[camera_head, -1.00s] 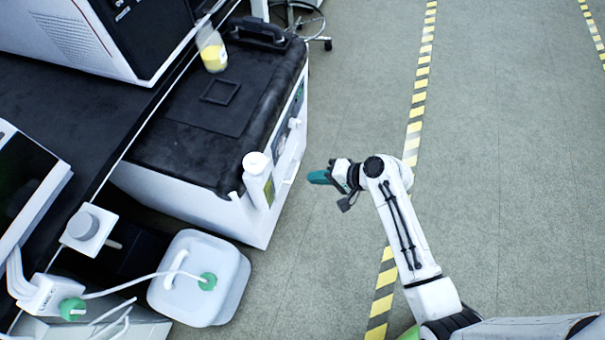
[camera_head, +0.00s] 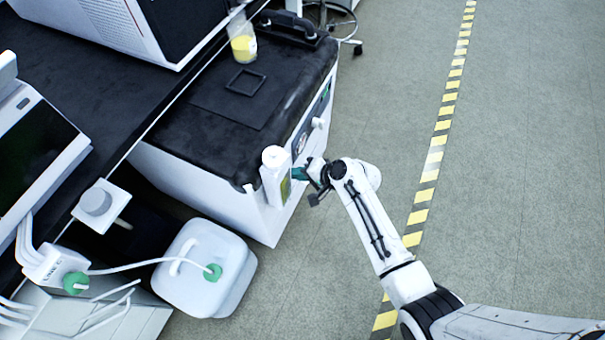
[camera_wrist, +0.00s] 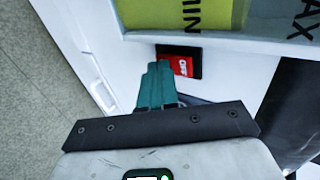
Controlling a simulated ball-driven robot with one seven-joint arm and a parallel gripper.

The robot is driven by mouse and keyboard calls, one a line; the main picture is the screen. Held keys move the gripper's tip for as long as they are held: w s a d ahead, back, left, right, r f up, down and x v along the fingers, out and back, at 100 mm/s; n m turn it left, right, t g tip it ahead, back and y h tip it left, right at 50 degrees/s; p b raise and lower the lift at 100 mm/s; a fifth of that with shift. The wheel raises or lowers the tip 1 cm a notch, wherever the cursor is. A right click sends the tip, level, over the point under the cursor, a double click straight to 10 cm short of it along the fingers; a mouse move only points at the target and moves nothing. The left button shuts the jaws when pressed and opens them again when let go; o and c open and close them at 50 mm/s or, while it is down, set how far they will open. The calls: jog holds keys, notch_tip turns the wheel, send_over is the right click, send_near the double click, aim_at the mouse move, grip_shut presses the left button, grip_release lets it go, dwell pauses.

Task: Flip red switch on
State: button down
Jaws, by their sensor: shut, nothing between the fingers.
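The red switch (camera_wrist: 182,66) sits in a dark frame on the white front panel of the machine, seen in the wrist view. Part of it is hidden behind my fingertips. My gripper (camera_wrist: 158,68) has teal fingers pressed together and empty, with the tips at the left part of the switch. I cannot tell whether they touch it. In the head view my gripper (camera_head: 298,174) is beside the front of the white machine with the black top (camera_head: 215,190), near a white bottle. The switch cannot be made out in the head view.
A white bottle (camera_head: 275,178) stands at the machine's front, right by my gripper; its yellow-green label (camera_wrist: 180,12) shows in the wrist view. A white canister (camera_head: 205,275) stands on the floor at lower left. The floor to the right (camera_head: 520,190) is clear.

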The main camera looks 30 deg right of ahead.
jog(key=shift+w+a+f, duration=0.1)
dwell(0.3)
jog(key=shift+w+r+p, duration=0.1)
jog(key=shift+r+p, duration=0.7)
jog(key=shift+r, duration=0.1)
